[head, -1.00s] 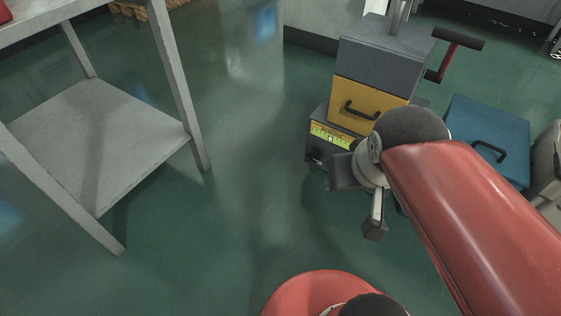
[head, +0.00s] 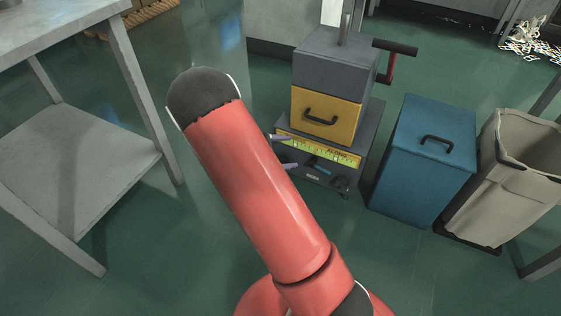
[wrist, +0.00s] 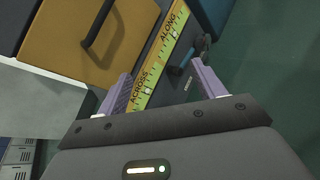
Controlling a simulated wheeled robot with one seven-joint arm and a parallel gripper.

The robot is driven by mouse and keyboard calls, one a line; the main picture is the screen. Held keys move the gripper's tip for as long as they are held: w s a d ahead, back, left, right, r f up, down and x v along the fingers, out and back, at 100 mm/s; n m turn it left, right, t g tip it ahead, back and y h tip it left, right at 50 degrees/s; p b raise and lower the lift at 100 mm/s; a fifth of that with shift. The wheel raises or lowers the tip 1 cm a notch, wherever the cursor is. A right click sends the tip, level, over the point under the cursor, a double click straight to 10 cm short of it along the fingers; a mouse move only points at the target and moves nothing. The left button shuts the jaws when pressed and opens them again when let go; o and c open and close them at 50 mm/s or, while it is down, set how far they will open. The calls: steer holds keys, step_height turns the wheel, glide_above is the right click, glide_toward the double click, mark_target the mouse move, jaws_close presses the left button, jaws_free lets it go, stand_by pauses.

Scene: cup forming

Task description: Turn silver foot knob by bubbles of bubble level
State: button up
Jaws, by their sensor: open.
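The bubble level (head: 322,150) is a yellow-green strip along the front of the machine's dark base. In the wrist view the strip (wrist: 151,75) reads ACROSS and ALONG, with a pale bubble window by each word. A small dark, bluish knob-like part (head: 340,184) is low at the base's right corner. It also shows in the wrist view (wrist: 202,43), beyond the right finger; I cannot tell if it is the silver foot knob. My gripper (head: 292,151) is open and empty, its lavender fingers (wrist: 160,68) pointing at the base front. Contact cannot be told.
The machine has a yellow drawer front (head: 325,115) with a black handle and a red crank arm (head: 391,66) at its upper right. A blue lidded box (head: 425,165) and a beige bin (head: 510,180) stand right. A grey table (head: 85,165) stands left, with open floor between.

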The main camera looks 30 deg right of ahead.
steer(key=w+f+n+t+h+p, duration=0.1)
steer(key=w+f+n+t, duration=0.15)
steer(key=f+n, duration=0.2)
steer(key=w+f+n+t+h, duration=0.1)
steer(key=w+f+n+t, duration=0.15)
steer(key=f, duration=0.25)
steer(key=n+t+y, duration=0.2)
steer(key=n+t, duration=0.4)
steer(key=n, duration=0.2)
glide_toward(282, 161)
step_height(282, 161, down, 2)
steer(key=w+d, duration=0.2)
steer(key=w, duration=0.1)
steer(key=x, duration=0.6)
steer(key=shift+d, duration=0.4)
steer(key=shift+c, duration=0.3)
